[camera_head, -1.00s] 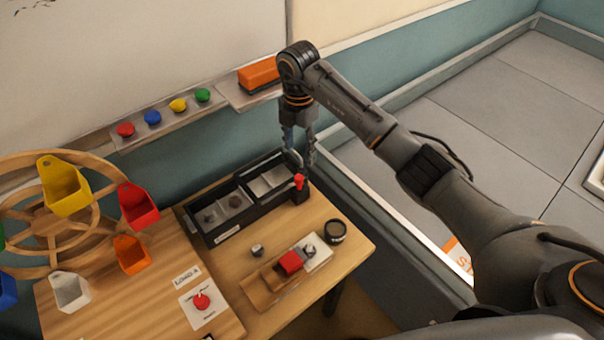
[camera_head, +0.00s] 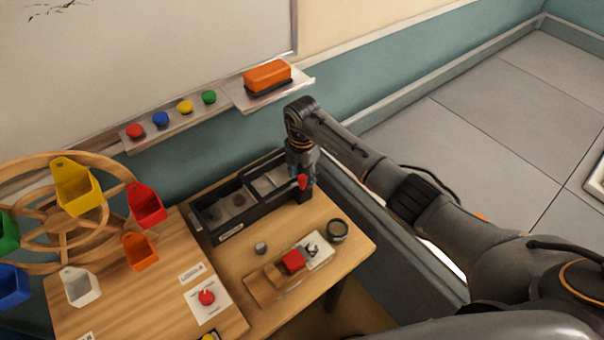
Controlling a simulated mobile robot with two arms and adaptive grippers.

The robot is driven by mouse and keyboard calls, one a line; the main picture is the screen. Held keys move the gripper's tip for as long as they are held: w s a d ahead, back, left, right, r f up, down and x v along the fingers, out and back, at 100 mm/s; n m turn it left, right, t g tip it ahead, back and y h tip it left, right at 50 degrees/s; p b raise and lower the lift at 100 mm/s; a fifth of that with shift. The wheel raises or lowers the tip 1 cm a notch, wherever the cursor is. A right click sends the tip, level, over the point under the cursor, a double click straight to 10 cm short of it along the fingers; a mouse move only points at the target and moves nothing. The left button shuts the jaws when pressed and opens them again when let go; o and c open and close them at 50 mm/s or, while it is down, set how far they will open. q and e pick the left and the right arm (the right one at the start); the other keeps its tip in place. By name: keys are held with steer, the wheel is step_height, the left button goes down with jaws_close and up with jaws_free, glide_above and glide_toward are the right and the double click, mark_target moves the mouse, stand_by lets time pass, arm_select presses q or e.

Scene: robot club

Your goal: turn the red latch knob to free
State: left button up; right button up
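The red knob (camera_head: 207,297) sits on a white labelled plate (camera_head: 213,313) on the wooden board at the lower left; its lettering is too small to read. My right gripper (camera_head: 304,184) is well away from it, pointing down at the right end of the black tray (camera_head: 236,232). A small red upright piece (camera_head: 302,181) at that tray corner is right by the fingers; I cannot tell whether they touch it. The fingertips are small and dark, so their opening is unclear. My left gripper is not in view.
A wooden wheel (camera_head: 62,238) with coloured buckets stands at the left. A wooden holder (camera_head: 264,289) with a red block (camera_head: 293,261), a small grey piece (camera_head: 261,248) and a dark round cup (camera_head: 337,230) are on the table. An orange eraser (camera_head: 267,77) lies on the wall ledge.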

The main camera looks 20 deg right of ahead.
mark_target(302, 177)
jaws_close()
steer(key=shift+f+n+b, duration=0.1)
steer(key=shift+n+b, duration=0.45)
steer(key=shift+n, duration=0.95)
steer(key=shift+o, duration=0.4)
jaws_free()
steer(key=shift+r, duration=0.25)
step_height(302, 177, up, 12)
